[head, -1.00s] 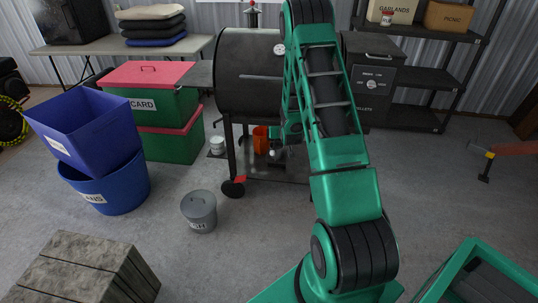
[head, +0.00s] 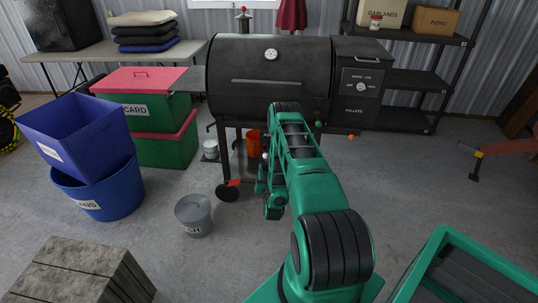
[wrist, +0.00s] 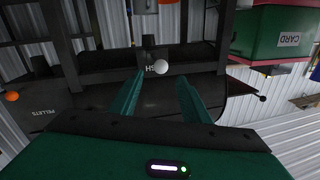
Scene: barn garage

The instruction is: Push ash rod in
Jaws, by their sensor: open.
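The ash rod's white round knob (wrist: 160,67) shows in the wrist view, in front of a dark bar with a partly hidden label ending in "SH". My gripper (wrist: 160,76) is open and empty, with its two green fingers on either side of the knob's line. The knob appears just beyond the fingertips; contact cannot be told. In the head view, a small white knob (head: 264,156) shows beside my arm under the black grill (head: 270,75). My gripper's fingertips are hidden there. The rod's shaft is not clearly visible.
The pellet hopper (head: 359,85) adjoins the grill, with an orange knob (head: 351,137) low on it. A grey ash bin (head: 194,216) stands on the floor left.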

